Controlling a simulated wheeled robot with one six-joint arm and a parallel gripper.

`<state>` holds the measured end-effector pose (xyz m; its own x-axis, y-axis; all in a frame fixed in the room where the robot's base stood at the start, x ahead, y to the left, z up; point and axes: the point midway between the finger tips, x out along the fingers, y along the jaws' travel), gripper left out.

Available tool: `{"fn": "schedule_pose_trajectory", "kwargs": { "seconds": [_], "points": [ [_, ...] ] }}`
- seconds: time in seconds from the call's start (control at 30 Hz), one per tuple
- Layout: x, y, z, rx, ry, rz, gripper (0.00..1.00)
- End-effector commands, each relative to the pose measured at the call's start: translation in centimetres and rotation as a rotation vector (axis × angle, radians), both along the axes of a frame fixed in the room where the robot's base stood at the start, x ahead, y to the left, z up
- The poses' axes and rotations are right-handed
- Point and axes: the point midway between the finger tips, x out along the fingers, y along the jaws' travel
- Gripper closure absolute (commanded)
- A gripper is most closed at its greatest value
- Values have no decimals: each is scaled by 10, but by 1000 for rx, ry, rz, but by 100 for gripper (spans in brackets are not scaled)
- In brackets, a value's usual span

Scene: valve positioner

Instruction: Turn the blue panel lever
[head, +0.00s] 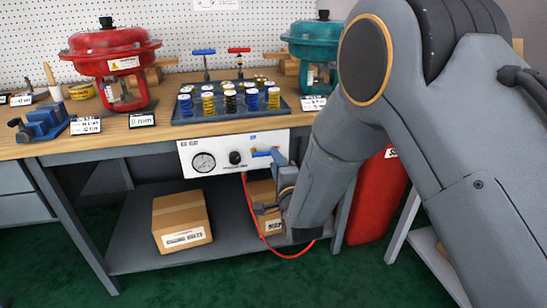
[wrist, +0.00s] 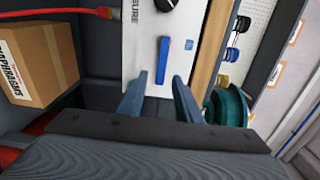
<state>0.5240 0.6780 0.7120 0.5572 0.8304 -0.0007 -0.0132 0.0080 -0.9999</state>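The blue panel lever (head: 263,153) is on the white panel (head: 215,156) under the bench's front edge, right of the black knob (head: 235,157). In the head view it lies roughly horizontal. In the wrist view the blue lever (wrist: 162,61) stands upright in the picture, just ahead of the fingertips and roughly centred between them. My gripper (wrist: 158,82) is open and empty, its two fingers spread apart. It faces the panel; whether the fingertips touch it I cannot tell. In the head view my arm partly hides the panel's right end.
A round gauge (head: 204,162) is at the panel's left. A red hose (head: 252,210) hangs below the panel. A cardboard box (head: 181,222) sits on the lower shelf. The bench top (head: 163,140) holds a tray of coloured springs (head: 178,117) and a red actuator (head: 110,60).

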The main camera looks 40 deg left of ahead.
Motion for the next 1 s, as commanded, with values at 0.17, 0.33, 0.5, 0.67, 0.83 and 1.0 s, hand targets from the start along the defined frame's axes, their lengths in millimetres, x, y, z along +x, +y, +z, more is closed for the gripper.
{"fn": "schedule_pose_trajectory", "kwargs": {
  "seconds": [0.17,0.33,0.5,0.67,0.83,1.0],
  "points": [
    [-16,-24,0,-1,1,0,69],
    [-23,-36,0,1,1,0,69],
    [-25,-38,1,2,0,0,69],
    [-25,-38,0,1,0,0,69],
    [-25,-38,0,1,-1,0,69],
    [-21,-40,2,-12,-4,-6,69]
  ]
}}
